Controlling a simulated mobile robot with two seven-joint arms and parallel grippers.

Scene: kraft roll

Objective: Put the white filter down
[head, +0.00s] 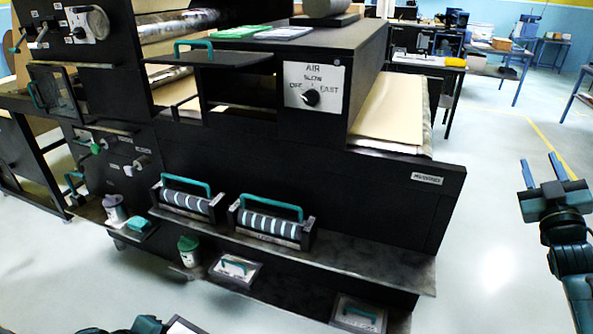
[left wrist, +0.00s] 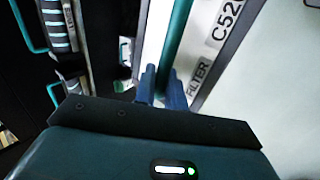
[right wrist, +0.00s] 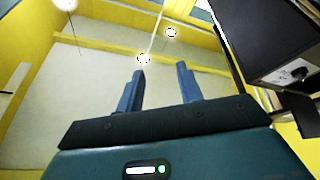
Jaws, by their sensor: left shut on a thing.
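The white filter (left wrist: 208,42) is a flat white panel with a dark frame, a teal bar handle and black lettering that includes "FILTER". My left gripper (left wrist: 163,78) is shut on its teal handle in the left wrist view. In the head view only a corner of the filter (head: 182,326) shows at the bottom edge, beside part of my left arm; the rest is cut off. My right gripper (head: 542,171) is raised at the right of the head view, open and empty, and its spread fingers also show in the right wrist view (right wrist: 161,82).
The black machine has a ledge (head: 370,262) with two striped rollers (head: 187,202) (head: 268,222) in holders. Framed panels with teal handles sit low at its front (head: 236,267) (head: 358,313). A green-lidded container (head: 188,250) stands left of them.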

